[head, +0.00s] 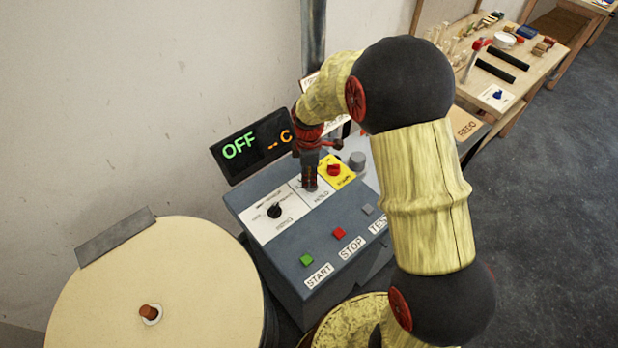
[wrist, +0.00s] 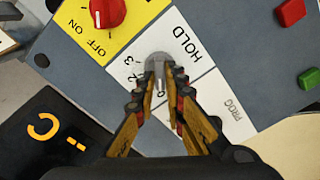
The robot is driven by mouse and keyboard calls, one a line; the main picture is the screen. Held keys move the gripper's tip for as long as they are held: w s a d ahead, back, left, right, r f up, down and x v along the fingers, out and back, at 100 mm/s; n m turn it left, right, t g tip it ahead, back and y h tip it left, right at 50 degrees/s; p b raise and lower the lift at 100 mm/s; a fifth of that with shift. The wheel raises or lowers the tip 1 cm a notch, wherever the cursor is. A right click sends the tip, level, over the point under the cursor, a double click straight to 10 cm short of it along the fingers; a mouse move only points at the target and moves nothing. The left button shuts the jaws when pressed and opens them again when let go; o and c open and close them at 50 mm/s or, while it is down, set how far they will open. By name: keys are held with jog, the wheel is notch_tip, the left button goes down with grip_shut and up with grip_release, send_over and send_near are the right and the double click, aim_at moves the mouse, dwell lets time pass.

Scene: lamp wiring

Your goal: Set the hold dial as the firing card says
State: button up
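The hold dial (wrist: 158,62) is a small grey knob on a white plate marked HOLD, with 0, 2 and 3 visible beside it in the wrist view. My gripper (wrist: 160,78) has its two fingertips close on either side of the dial and appears shut on it. A pale line shows on the knob between the fingers; its exact setting cannot be read. In the head view my gripper (head: 309,182) points down at the HOLD plate (head: 322,194) and hides the dial. A pale card (head: 311,84) behind my arm is mostly hidden and unreadable.
The PROG dial (head: 274,211) is left of the HOLD plate; the red on/off switch (head: 333,170) on yellow is right. START (head: 306,260) and STOP (head: 339,233) buttons sit in front. The display (head: 252,146) reads OFF. A round kiln lid (head: 150,275) stands left.

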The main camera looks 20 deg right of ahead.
grip_shut()
jog(key=shift+m, duration=0.3)
jog(key=m, duration=0.3)
jog(key=m+p, duration=0.1)
jog(key=m, duration=0.2)
jog(key=shift+w+d, duration=0.1)
jog(key=shift+w, duration=0.1)
jog(key=m+p, duration=0.1)
jog(key=m, duration=0.2)
jog(key=shift+d+m, duration=0.1)
jog(key=shift+m, duration=0.2)
jog(key=shift+w+d+m, duration=0.1)
jog(key=shift+m, duration=1.6)
jog(key=shift+o, duration=2.2)
grip_release()
jog(key=shift+o, duration=0.3)
